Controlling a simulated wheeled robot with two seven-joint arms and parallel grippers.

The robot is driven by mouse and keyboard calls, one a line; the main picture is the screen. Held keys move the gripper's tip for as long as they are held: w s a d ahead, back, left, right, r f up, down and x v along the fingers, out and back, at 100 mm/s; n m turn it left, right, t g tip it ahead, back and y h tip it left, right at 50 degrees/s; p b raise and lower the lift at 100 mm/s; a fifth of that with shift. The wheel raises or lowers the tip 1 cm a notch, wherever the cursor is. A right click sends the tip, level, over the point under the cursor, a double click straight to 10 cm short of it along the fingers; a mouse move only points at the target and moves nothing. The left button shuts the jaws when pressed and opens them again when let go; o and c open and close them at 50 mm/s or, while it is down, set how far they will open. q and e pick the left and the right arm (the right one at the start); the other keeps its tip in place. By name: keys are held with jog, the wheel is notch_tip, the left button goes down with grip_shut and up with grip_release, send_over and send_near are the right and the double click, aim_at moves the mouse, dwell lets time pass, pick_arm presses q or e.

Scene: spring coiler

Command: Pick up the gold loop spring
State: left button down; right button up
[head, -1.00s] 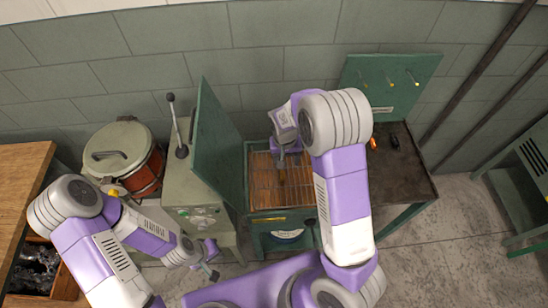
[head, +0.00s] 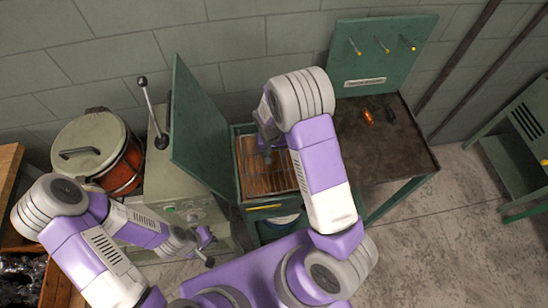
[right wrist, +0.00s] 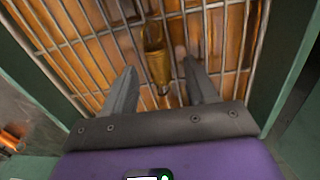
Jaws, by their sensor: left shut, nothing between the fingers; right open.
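The gold loop spring (right wrist: 156,62) lies on the wire rack (right wrist: 92,48) in the right wrist view. It is a small gold coil with a narrower end towards my gripper. My right gripper (right wrist: 158,78) is open, its two fingers pointing at the rack on either side of the spring's near end, with nothing held. In the head view my right gripper (head: 267,155) is inside the green open-topped oven (head: 238,165), over the rack; I cannot make out the spring there. My left gripper (head: 208,250) is shut and empty, low in front of the grey-green machine (head: 175,190).
The oven's green lid (head: 198,125) stands open at its left. Right of the oven is a dark workbench (head: 390,150) with an orange item (head: 368,117) and a pegboard (head: 385,60) behind. A red lidded drum (head: 125,170) stands at the left. Green oven walls flank the rack closely.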

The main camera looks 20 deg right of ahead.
jog(key=shift+f, duration=0.4)
jog(key=shift+c, duration=0.3)
grip_shut()
